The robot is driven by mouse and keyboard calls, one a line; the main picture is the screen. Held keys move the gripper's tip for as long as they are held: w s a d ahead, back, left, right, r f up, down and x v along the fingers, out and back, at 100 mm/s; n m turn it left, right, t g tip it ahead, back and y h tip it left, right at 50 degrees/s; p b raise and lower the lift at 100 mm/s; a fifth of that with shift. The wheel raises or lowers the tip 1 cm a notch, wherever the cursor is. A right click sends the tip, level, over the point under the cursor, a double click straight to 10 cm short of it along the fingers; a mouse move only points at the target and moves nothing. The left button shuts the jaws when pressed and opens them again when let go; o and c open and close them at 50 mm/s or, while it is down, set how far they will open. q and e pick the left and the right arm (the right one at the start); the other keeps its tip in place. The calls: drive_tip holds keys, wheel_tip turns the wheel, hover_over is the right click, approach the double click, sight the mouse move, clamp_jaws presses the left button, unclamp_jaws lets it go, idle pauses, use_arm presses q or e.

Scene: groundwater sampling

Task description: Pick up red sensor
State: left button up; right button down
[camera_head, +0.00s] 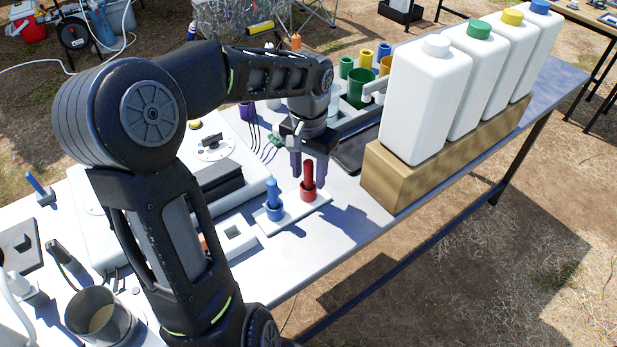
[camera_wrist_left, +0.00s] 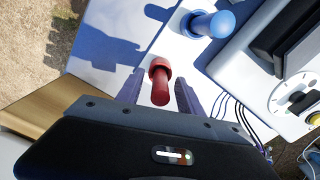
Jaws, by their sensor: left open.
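The red sensor (camera_head: 308,181) stands upright in a red holder on a small white plate (camera_head: 292,214) on the table. A blue sensor (camera_head: 272,196) stands in a blue holder beside it, to the left. My left gripper (camera_head: 309,170) is open, pointing down at the red sensor, its fingers around or just behind the sensor's upper part. In the left wrist view the red sensor (camera_wrist_left: 160,82) shows between the two fingers (camera_wrist_left: 158,92), with gaps on both sides. The blue sensor (camera_wrist_left: 210,24) lies outside the fingers there. My right gripper is not in view.
A wooden block (camera_head: 425,170) with several white jugs (camera_head: 430,100) stands right of the gripper. Green and yellow cups (camera_head: 360,88) stand behind it. A white case (camera_head: 215,160) lies left of the sensors. The table front beside the plate is clear.

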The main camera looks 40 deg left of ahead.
use_arm(q)
drive_tip(key=shift+c, duration=0.2)
clamp_jaws()
idle(0.4)
